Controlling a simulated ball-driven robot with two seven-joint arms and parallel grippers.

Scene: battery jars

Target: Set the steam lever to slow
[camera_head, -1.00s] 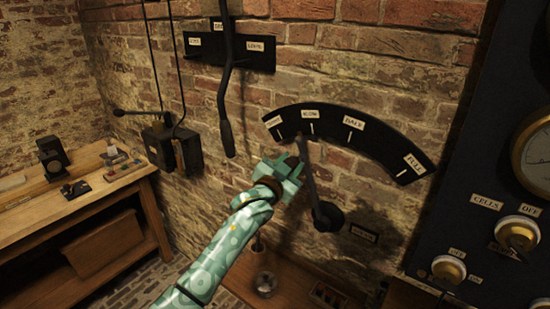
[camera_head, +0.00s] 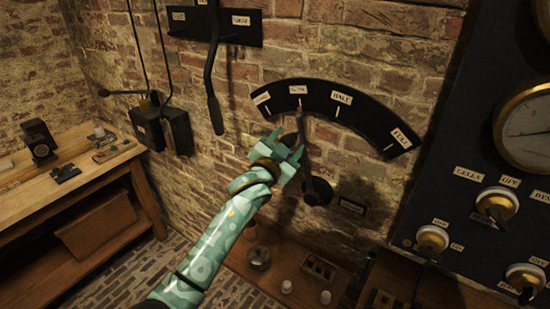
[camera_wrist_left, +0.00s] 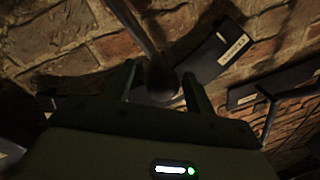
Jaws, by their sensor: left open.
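The steam lever (camera_head: 305,150) is a grey bar on the brick wall, rising from a round black hub (camera_head: 317,190). Its upper end is beside the tick under the second label, which appears to read SLOW (camera_head: 298,90), on the curved black dial plate (camera_head: 350,108). My left gripper (camera_head: 287,143) is open, close against the left side of the bar; I cannot tell whether they touch. In the left wrist view, a bar with a dark rounded end (camera_wrist_left: 162,80) appears between the open fingers of that gripper. My right gripper is not in view.
Another long dark lever (camera_head: 213,85) hangs at the upper left. A dark panel (camera_head: 440,190) with knobs and a gauge stands at right. A wooden bench (camera_head: 60,195) is at left. A low wooden shelf (camera_head: 285,265) with small items lies below the dial.

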